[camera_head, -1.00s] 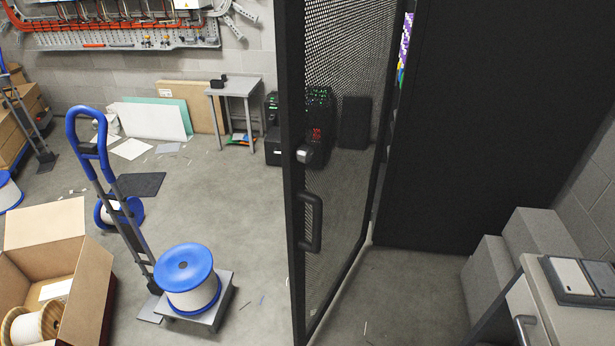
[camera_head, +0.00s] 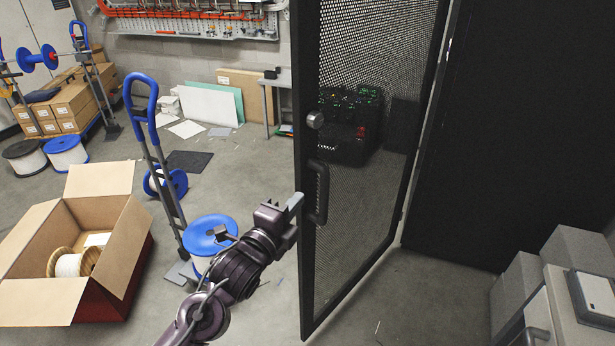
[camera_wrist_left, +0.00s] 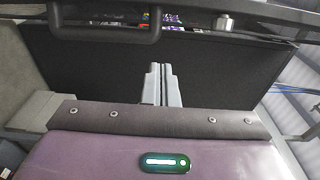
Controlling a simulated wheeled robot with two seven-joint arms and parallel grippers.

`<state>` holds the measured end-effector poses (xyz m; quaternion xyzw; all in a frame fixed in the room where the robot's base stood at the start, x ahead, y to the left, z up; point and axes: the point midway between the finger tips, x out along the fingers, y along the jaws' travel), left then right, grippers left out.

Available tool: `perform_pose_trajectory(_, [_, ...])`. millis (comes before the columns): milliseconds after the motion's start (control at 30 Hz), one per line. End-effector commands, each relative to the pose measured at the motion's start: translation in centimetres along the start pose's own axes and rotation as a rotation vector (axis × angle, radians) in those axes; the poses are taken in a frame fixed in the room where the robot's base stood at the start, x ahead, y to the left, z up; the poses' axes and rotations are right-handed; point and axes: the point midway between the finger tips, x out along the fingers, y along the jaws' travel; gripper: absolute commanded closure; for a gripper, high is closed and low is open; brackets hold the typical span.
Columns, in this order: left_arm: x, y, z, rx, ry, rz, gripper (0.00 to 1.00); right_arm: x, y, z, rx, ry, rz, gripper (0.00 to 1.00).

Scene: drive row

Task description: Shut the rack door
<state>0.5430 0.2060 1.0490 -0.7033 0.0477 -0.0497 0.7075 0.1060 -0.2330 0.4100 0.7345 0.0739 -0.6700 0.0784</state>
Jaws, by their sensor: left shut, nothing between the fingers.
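The rack door (camera_head: 366,200) is a black mesh panel in a dark frame. It stands ajar, its far edge by the black rack (camera_head: 490,130). It has a dark bar handle (camera_head: 317,192) and a silver knob (camera_head: 315,120) near its left edge. My left gripper (camera_head: 297,203) is at that edge, just left of the handle, shut and empty. I cannot tell whether its fingertips touch the door. In the left wrist view the shut fingers (camera_wrist_left: 161,84) point toward the black rack side, with the handle (camera_wrist_left: 104,36) above left. My right gripper is not in view.
An open cardboard box (camera_head: 82,250) and a hand truck (camera_head: 155,160) with a blue-topped spool (camera_head: 205,232) stand on the left floor. Grey boxes (camera_head: 565,262) and a cabinet stand at the lower right. Floor below the door is mostly clear.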

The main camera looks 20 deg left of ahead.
Motion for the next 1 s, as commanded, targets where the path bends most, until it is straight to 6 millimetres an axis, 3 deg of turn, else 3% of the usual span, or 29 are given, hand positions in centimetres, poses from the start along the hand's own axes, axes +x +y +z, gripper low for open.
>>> perform_pose_trajectory(233, [3.9,-0.5,0.0,-0.004,-0.001,-0.002,1.0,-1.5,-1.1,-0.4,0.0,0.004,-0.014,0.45])
perform_pose_trajectory(533, [10.2,-0.4,0.0,-0.005,0.0,0.0,1.0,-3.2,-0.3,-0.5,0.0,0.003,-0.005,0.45])
perform_pose_trajectory(700, [10.4,-0.2,2.7,-0.002,-0.001,0.002,1.0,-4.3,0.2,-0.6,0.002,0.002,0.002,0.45])
perform_pose_trajectory(1000, [10.6,0.1,3.9,-0.003,0.001,0.001,1.0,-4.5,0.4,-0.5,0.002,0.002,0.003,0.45])
